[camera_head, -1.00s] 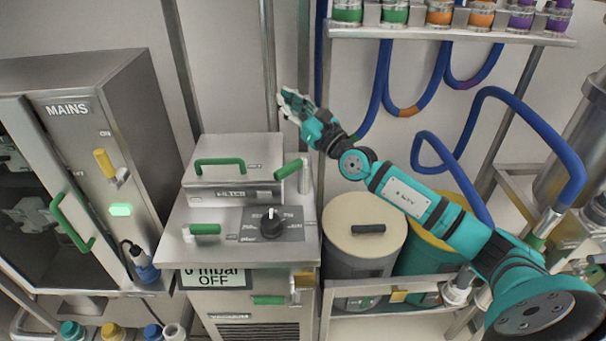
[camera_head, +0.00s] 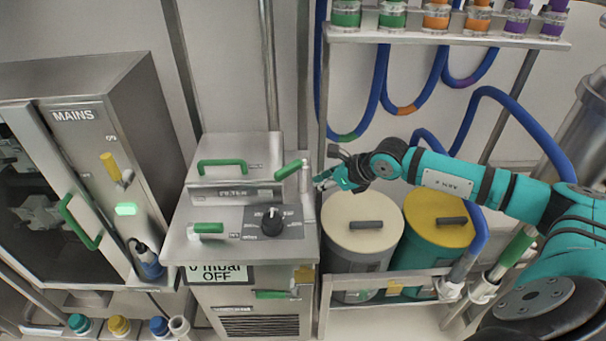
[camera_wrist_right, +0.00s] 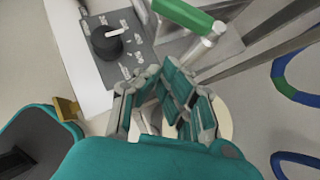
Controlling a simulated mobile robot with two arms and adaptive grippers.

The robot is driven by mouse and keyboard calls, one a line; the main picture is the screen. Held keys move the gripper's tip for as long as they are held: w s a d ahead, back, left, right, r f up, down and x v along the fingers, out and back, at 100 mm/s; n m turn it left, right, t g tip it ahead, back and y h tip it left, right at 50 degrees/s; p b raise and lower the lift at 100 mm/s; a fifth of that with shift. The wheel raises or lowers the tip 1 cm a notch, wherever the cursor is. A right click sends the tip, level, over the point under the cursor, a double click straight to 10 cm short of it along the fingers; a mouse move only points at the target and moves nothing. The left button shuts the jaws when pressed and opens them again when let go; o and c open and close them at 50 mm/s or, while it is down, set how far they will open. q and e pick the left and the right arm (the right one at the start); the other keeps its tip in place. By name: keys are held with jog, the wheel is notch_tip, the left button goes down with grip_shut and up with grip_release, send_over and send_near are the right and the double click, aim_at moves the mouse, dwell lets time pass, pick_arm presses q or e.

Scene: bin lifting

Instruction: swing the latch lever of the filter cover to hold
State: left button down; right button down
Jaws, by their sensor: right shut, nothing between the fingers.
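The filter cover (camera_head: 235,180) is a metal box lid with a green handle on top, lying flat on the metal cabinet. Its latch lever (camera_head: 288,170) has a green grip and sits at the cover's right side, slanting up to the right. The green grip also shows at the top of the wrist view (camera_wrist_right: 187,14). My right gripper (camera_head: 322,181) is just right of the lever and a little lower, with its fingers shut and empty. In the wrist view its fingers (camera_wrist_right: 168,84) are below the lever, apparently apart from it. My left gripper is not in view.
A black knob (camera_head: 271,222) and another green-gripped lever (camera_head: 206,229) are on the cabinet top. Bins with cream (camera_head: 362,222) and yellow (camera_head: 437,215) lids stand below my right arm. Blue hoses (camera_head: 380,95) hang behind. A MAINS cabinet (camera_head: 75,117) stands at left.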

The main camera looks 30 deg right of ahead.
jog(key=w+a+f+p, duration=0.1)
jog(key=w+a+p, duration=0.1)
jog(key=w, duration=0.3)
jog(key=shift+a+f, duration=0.2)
jog(key=shift+f, duration=0.2)
jog(key=shift+w, duration=0.15)
